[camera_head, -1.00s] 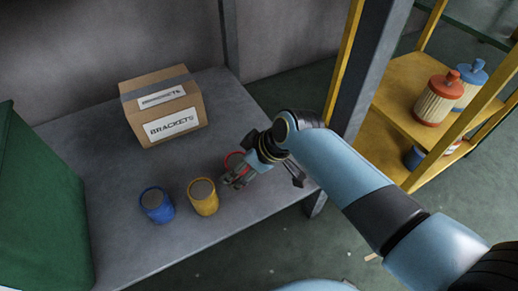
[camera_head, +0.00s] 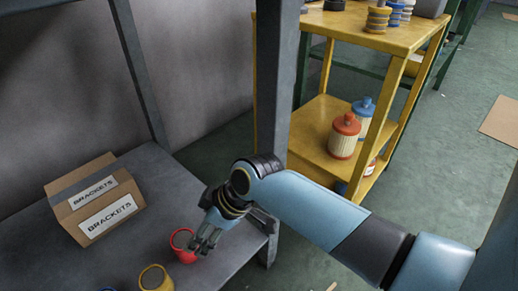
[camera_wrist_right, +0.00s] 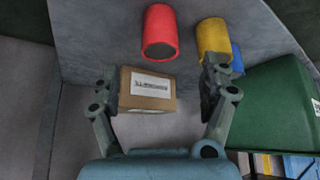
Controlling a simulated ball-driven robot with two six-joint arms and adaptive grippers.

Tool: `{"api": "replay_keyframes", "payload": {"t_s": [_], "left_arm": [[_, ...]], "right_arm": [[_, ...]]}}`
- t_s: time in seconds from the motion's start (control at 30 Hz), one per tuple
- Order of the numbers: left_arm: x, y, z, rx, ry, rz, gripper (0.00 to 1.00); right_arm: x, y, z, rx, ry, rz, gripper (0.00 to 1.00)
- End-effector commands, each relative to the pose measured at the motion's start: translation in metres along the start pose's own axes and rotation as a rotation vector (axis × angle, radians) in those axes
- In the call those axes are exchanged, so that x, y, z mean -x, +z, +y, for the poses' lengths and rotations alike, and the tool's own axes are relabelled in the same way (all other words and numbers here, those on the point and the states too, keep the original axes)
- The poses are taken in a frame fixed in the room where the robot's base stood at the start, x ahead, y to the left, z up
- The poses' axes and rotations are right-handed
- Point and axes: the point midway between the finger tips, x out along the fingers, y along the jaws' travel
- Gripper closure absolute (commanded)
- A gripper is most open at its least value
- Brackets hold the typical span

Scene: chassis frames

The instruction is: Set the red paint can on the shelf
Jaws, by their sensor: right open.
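The red paint can (camera_head: 180,250) stands upright on the grey table (camera_head: 215,268), near its right end. It also shows at the top of the right wrist view (camera_wrist_right: 159,35), beyond my fingertips. My right gripper (camera_head: 204,240) is beside the can on its right in the head view, partly overlapping it. In the wrist view its two fingers (camera_wrist_right: 160,88) are spread wide with no can between them. A yellow shelf unit (camera_head: 306,128) stands behind and to the right of the table, with an upper and a lower board. My left gripper is not in view.
A cardboard brackets box (camera_head: 93,200) sits at the back of the table. A yellow can (camera_head: 154,278) stands next to the red one. A dark post (camera_head: 273,85) rises between table and shelf. Red-topped (camera_head: 343,135) and blue-topped (camera_head: 363,113) jars occupy the lower board.

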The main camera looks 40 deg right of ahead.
Motion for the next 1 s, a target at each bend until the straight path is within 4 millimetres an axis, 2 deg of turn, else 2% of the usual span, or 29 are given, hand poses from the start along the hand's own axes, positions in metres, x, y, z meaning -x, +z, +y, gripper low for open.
{"api": "replay_keyframes", "payload": {"t_s": [0.07, 0.13, 0.17, 0.2, 0.3, 0.4, 0.5, 0.6, 1.0], "left_arm": [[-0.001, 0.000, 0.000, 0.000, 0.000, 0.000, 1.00], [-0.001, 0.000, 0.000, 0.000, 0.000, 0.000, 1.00], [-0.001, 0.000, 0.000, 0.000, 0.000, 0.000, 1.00], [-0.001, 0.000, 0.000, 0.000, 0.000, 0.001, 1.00], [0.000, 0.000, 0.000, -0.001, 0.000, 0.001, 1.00], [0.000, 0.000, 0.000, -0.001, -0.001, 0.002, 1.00], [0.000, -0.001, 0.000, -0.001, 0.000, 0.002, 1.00], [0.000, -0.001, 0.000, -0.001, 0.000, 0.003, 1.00], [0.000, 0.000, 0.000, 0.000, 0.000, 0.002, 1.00]], "right_arm": [[0.006, 0.010, -0.003, -0.019, 0.004, -0.020, 0.21], [0.024, 0.034, -0.011, -0.073, 0.018, -0.068, 0.21], [0.036, 0.047, -0.015, -0.106, 0.031, -0.096, 0.21], [0.055, 0.065, -0.022, -0.158, 0.051, -0.137, 0.21], [0.106, 0.103, -0.036, -0.291, 0.118, -0.233, 0.21], [0.149, 0.127, -0.046, -0.404, 0.186, -0.297, 0.21], [0.175, 0.137, -0.050, -0.469, 0.230, -0.328, 0.21], [0.182, 0.139, -0.051, -0.492, 0.245, -0.334, 0.21], [0.181, 0.138, -0.051, -0.491, 0.243, -0.332, 0.21]]}}
